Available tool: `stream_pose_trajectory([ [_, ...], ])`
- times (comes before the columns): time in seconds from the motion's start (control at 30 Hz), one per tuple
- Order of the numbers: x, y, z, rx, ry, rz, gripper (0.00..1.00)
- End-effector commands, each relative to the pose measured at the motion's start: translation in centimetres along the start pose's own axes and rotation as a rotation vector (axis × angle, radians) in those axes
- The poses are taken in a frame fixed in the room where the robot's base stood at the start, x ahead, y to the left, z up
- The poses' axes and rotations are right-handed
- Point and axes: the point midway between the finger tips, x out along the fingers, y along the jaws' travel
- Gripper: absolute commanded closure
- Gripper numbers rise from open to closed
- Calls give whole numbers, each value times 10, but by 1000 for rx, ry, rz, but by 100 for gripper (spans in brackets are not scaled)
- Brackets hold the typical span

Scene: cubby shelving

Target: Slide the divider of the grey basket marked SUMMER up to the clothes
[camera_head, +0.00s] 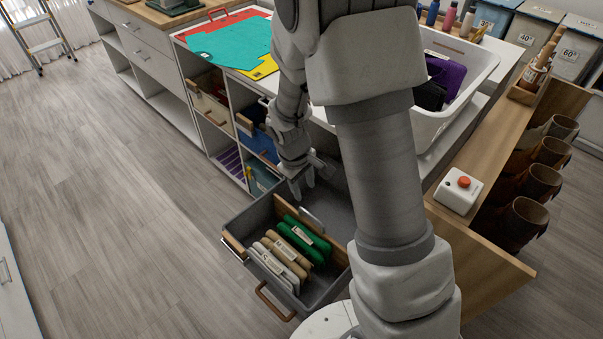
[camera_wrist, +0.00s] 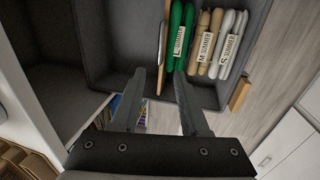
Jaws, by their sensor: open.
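The grey basket (camera_head: 240,221) is pulled out, and its bare floor shows in the wrist view (camera_wrist: 118,48). Folded green clothes (camera_head: 303,238) stand in it beside tan and pale ones, with tags reading L, M and S SUMMER in the wrist view. The wooden divider (camera_head: 287,206) stands upright on the empty side, close beside the green clothes; it shows edge-on in the wrist view (camera_wrist: 163,42). My gripper (camera_head: 303,187) is open above the divider's end. In the wrist view its fingertips (camera_wrist: 160,76) appear on either side of the divider; contact cannot be told.
Cubby shelving (camera_head: 222,128) with other baskets stands behind my gripper. A white tub (camera_head: 470,85) sits on the top. A wooden ledge with a red-button box (camera_head: 459,190) is to the right. The floor at left is clear.

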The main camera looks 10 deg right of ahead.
Motion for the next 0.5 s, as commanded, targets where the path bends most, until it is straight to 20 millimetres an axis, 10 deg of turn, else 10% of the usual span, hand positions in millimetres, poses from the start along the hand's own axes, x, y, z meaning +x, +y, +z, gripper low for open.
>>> stream_pose_trajectory([
  [0.5,-38,0,0,-2,-1,0,55],
])
